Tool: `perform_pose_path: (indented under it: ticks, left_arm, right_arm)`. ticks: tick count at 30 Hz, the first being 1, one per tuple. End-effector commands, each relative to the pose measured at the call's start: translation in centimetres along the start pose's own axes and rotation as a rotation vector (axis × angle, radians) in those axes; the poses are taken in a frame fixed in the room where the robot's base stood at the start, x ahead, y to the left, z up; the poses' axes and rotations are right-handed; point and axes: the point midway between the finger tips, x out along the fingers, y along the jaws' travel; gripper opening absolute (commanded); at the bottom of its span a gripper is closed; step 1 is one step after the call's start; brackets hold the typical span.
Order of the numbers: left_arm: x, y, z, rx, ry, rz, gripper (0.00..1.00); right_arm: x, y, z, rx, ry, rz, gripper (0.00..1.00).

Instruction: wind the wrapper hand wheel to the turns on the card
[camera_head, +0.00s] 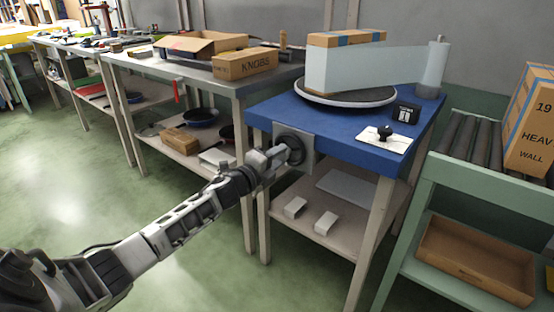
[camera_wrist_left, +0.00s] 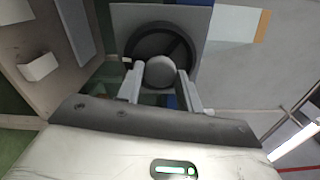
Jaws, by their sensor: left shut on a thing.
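The dark hand wheel (camera_head: 293,149) sits on a grey plate on the front of the blue wrapper table (camera_head: 340,128). It also shows in the left wrist view (camera_wrist_left: 143,48), with a round grey knob (camera_wrist_left: 160,72) near its lower rim. My left gripper (camera_head: 277,157) is at the wheel, its fingers shut on the knob. A box on the round turntable (camera_head: 345,98) is partly covered by pale film (camera_head: 375,68) running to a roll (camera_head: 434,65). A small black counter (camera_head: 404,113) and a white card (camera_head: 385,138) with a black-handled stamp lie on the table. The card's writing is unreadable. My right gripper is not visible.
A roller conveyor (camera_head: 480,145) with a large carton (camera_head: 532,120) stands at the right, above a brown tray (camera_head: 475,258). A bench with a KNOBS box (camera_head: 245,63) is at the left. White blocks (camera_head: 325,222) lie on the lower shelf. The green floor at front left is clear.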

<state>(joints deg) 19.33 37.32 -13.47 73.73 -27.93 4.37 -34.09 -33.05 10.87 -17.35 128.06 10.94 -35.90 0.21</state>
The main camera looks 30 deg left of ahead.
Motion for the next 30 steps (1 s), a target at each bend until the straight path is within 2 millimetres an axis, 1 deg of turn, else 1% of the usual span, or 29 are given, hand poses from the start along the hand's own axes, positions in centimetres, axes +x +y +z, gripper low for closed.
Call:
perform_pose_path:
  ticks: [9, 20, 30]
  left_arm:
    - [0.0, 0.1, -0.1, 0.16, 0.002, 0.001, 0.13]
    - [0.0, 0.1, -0.1, 0.311, 0.002, 0.0, 0.13]
    - [0.0, 0.1, -0.1, 0.438, 0.002, 0.0, 0.13]
  right_arm:
    - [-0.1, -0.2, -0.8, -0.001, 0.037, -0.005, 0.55]
    - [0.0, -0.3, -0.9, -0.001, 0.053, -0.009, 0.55]
    - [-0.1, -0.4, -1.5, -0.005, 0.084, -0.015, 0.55]
